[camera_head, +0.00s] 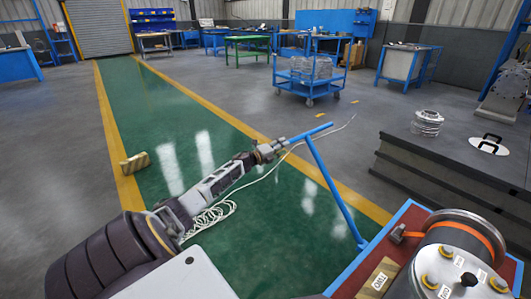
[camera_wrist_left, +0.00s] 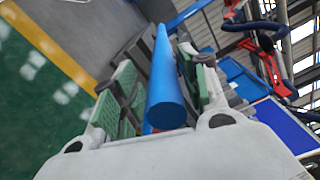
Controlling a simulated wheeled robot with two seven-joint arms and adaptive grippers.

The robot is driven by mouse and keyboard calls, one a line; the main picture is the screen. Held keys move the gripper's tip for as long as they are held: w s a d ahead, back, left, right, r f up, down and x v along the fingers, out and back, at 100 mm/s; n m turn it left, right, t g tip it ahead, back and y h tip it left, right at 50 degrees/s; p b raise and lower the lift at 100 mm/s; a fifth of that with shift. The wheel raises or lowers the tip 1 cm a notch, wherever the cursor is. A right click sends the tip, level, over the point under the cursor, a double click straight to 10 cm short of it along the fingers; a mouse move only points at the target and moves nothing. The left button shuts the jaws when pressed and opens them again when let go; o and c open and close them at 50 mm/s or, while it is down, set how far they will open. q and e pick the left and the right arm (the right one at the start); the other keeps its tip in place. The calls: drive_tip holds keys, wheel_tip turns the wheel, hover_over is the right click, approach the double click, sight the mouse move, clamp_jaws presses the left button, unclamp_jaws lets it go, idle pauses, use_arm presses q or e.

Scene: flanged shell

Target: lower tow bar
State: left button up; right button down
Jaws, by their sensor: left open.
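The blue tow bar (camera_head: 335,190) stands raised and tilted at the corner of a red-topped cart, with a crossbar (camera_head: 312,132) at its upper end. My left gripper (camera_head: 281,145) is at the left end of this crossbar. In the left wrist view the round end of the blue bar (camera_wrist_left: 166,100) lies between the two green-padded fingers of my left gripper (camera_wrist_left: 158,62). The fingers are open, one on each side of the bar. Whether either pad touches it, I cannot tell. My right gripper is not in view.
The red-topped blue cart (camera_head: 412,216) carries a large flanged cylinder (camera_head: 455,262). A dark stacked platform (camera_head: 445,165) stands at the right with a metal part (camera_head: 427,122) on it. A white cable (camera_head: 207,218) hangs along my left arm.

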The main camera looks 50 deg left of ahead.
use_arm(q)
drive_tip(key=shift+s+a+r, duration=0.1)
drive_tip(key=shift+s+a, duration=0.1)
drive_tip(key=shift+s, duration=0.9)
drive_tip(key=s, duration=0.9)
drive_tip(key=shift+a, duration=0.4)
drive_tip(key=shift+r, duration=0.1)
idle(0.3)
